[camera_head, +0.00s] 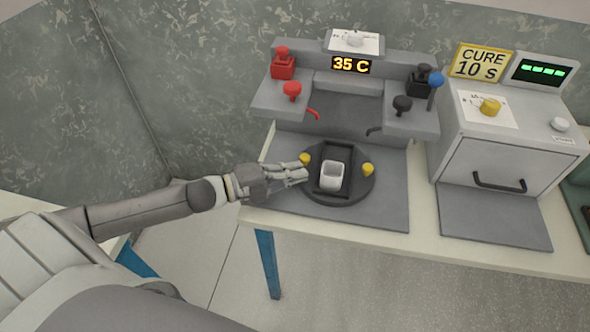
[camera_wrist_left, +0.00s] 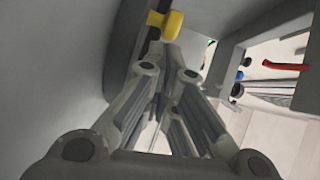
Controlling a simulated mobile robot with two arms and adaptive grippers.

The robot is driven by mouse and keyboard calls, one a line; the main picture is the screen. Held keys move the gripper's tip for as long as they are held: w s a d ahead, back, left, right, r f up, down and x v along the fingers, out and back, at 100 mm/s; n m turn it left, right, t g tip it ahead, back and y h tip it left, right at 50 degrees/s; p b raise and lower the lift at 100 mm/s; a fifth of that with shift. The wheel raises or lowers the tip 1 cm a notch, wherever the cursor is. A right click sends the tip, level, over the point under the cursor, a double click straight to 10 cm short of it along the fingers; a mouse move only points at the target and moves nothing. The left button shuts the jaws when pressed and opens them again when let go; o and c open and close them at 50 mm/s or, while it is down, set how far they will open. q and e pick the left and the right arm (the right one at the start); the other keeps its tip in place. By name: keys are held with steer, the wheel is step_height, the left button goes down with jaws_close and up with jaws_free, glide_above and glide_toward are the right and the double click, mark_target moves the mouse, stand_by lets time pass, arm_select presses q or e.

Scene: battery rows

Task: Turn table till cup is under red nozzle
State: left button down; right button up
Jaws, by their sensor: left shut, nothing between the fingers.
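A white cup (camera_head: 331,176) stands in a dark rectangular frame on the round dark turntable (camera_head: 351,195). The turntable has a yellow knob (camera_head: 305,159) on its left and another yellow knob (camera_head: 368,169) on its right. The red nozzle (camera_head: 313,113) sticks out at the left of the dispenser, behind the turntable; the cup is not under it. My left gripper (camera_head: 304,170) is shut and empty at the turntable's left edge, just in front of the left knob. In the left wrist view a yellow knob (camera_wrist_left: 166,22) shows beyond the fingertips; contact cannot be told. My right gripper is out of view.
The grey dispenser (camera_head: 347,85) has red and black valves and a 35 C display. A dark nozzle (camera_head: 374,131) is at its right. A curing box (camera_head: 500,150) with a handle stands further right. The grey mat (camera_head: 390,215) is clear in front.

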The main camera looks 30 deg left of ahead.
arm_select(q)
steer(key=shift+w, duration=0.2)
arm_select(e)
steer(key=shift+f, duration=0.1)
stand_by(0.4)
arm_select(q)
steer(key=shift+w+a+b, duration=0.2)
steer(key=shift+b, duration=0.15)
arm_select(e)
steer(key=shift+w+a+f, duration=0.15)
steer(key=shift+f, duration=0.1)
arm_select(q)
steer(key=shift+w+a+m+g+h+b, duration=0.25)
steer(key=shift+m+g+h+b, duration=0.15)
steer(key=shift+m+g+h, duration=0.25)
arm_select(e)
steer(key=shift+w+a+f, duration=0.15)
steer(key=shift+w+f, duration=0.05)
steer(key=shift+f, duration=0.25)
